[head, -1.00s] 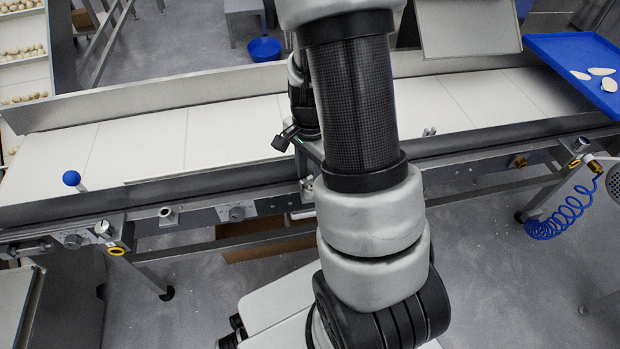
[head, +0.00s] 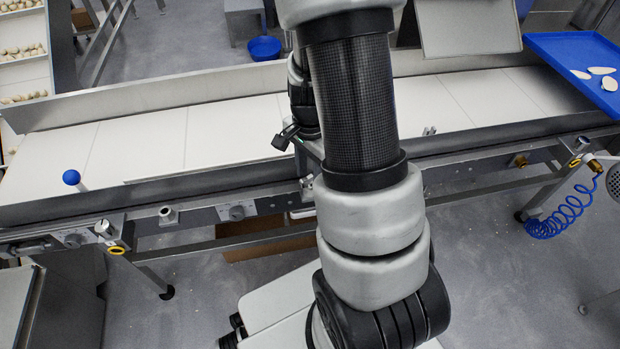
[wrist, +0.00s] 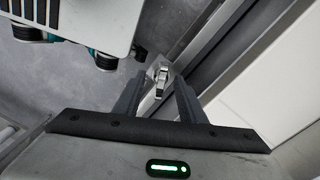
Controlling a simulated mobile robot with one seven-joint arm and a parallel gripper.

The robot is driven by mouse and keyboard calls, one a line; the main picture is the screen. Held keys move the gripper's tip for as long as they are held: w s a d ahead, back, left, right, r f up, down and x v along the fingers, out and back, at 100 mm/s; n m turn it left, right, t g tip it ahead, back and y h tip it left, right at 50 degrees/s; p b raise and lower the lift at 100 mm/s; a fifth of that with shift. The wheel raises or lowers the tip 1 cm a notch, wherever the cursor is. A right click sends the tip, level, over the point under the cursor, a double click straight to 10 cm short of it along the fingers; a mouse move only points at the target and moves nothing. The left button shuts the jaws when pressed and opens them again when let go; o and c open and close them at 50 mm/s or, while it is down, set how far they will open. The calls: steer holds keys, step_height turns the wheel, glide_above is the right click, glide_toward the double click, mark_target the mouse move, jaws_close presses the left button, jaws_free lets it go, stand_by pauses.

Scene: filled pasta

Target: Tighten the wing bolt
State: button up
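In the wrist view a small bright metal wing bolt (wrist: 160,81) sits by the edge of a metal rail. My gripper (wrist: 158,98) is open, with one dark finger on each side of the picture's middle. The wing bolt shows in the gap between the fingers, at about the height of their tips or just past them. I cannot tell whether either finger touches it. In the head view my arm hides most of the gripper, and I cannot make out the wing bolt for certain there.
A long conveyor with a white belt (head: 150,145) and steel side rails crosses the head view. A blue ball knob (head: 71,177) stands at its left front edge. A blue tray (head: 560,45) with pale pieces is at the far right, above a coiled blue hose (head: 560,215).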

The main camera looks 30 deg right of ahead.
steer(key=shift+w+r, duration=0.15)
steer(key=shift+w, duration=0.2)
step_height(320, 180, up, 6)
steer(key=p, duration=0.5)
steer(key=shift+r+p, duration=0.15)
steer(key=shift+p, duration=0.25)
steer(key=shift+s+r+p, duration=0.2)
steer(key=shift+r+p, duration=0.1)
